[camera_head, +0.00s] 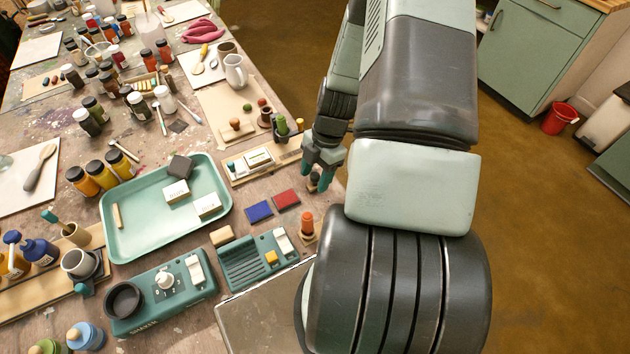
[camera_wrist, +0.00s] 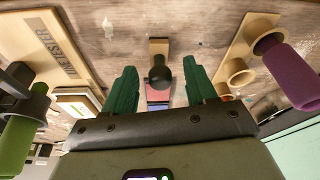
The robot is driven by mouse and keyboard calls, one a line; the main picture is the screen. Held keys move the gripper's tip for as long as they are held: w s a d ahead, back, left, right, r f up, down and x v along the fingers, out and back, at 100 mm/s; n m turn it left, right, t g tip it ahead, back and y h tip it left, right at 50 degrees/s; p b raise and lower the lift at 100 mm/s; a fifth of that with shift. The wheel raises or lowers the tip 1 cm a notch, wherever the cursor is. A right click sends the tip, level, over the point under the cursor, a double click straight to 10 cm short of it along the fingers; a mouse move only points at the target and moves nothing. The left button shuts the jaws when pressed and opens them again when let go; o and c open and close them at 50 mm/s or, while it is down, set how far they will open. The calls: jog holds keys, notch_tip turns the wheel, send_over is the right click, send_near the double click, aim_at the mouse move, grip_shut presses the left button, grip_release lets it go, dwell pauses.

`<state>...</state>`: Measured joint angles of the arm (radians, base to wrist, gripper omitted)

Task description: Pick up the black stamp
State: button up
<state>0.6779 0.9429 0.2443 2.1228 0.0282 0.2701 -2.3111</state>
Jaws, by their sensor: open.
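The black stamp (camera_wrist: 159,68) has a round black knob and a pale wooden base. In the wrist view it stands between the two teal fingers of my gripper (camera_wrist: 160,88), a little beyond their tips and apart from both. The fingers are spread and hold nothing. In the head view my gripper (camera_head: 321,176) points down near the table's right edge. The fingers largely hide the stamp there.
A blue pad (camera_head: 259,211) and a red pad (camera_head: 286,199) lie nearby. An orange-topped piece (camera_head: 307,224) stands nearer the camera. In the wrist view, a purple handle (camera_wrist: 290,75) is at right and a green cylinder (camera_wrist: 22,140) at left. A teal tray (camera_head: 150,241) lies left.

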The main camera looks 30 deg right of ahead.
aim_at(315, 175)
jog(key=shift+a+f, duration=0.15)
jog(key=shift+f, duration=0.55)
grip_shut()
jog(key=shift+r, duration=0.15)
notch_tip(315, 175, up, 10)
jog(key=shift+f, duration=0.1)
